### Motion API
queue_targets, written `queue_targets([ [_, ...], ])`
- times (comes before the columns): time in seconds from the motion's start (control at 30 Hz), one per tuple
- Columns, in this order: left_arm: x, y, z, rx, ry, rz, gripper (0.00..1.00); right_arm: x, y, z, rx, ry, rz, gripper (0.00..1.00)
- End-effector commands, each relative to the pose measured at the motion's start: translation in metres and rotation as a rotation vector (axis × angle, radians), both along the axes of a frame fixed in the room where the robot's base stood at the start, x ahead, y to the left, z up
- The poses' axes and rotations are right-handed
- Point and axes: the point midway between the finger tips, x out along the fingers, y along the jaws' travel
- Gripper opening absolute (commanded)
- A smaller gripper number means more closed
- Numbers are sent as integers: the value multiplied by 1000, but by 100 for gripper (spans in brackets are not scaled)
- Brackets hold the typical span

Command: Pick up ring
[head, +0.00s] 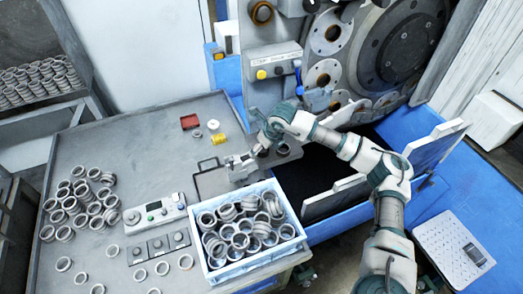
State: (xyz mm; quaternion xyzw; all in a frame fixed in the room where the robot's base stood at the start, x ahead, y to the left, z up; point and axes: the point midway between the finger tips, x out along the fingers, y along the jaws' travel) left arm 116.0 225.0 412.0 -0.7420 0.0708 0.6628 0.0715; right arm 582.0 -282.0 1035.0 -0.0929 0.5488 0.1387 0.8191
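Metal rings fill a light blue crate (216,278) at the front of the grey table (150,130). More loose rings (75,205) lie in a cluster on the table's left side, with several spread along the front. My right arm comes in from the lower right and reaches across to the table. My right gripper (236,168) is just behind the crate, above a dark plate with a handle (208,180). Its fingers are too small to tell whether they are open or hold anything. A ring (283,150) sits to the right of the gripper, by the wrist. My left gripper is out of view.
The grinding machine (330,75) with large discs stands behind my arm. Control boxes (155,213) sit left of the crate. A shelf of rings (40,82) is at upper left.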

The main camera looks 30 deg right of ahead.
Motion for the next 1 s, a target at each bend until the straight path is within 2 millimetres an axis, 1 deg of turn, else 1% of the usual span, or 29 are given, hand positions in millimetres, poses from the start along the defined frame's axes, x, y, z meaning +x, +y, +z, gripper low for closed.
queue_targets([
  [0.1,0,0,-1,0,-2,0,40,1,-2,-5,1,-1,-1,83],
  [0.27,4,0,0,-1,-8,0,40,1,-2,-5,1,-1,-1,83],
  [0.3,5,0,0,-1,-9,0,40,1,-2,-5,1,-1,-1,73],
  [0.37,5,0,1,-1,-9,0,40,1,-2,-4,1,-1,-1,58],
  [0.4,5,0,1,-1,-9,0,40,1,-2,-5,1,-1,-1,48],
  [0.47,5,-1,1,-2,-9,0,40,1,-2,-5,1,-1,-1,33],
  [0.5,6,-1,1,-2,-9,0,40,2,-2,-5,0,0,-1,23],
  [0.53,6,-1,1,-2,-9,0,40,1,-2,-5,0,0,-1,15],
  [0.57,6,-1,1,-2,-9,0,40,1,-1,-5,0,0,-1,15],
  [0.6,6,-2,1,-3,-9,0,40,2,-1,-4,0,-1,-1,9],
  [0.87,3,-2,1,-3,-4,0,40,2,0,-2,-1,-1,0,8],
  [1.0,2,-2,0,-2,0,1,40,2,-1,8,1,-3,0,8],
])
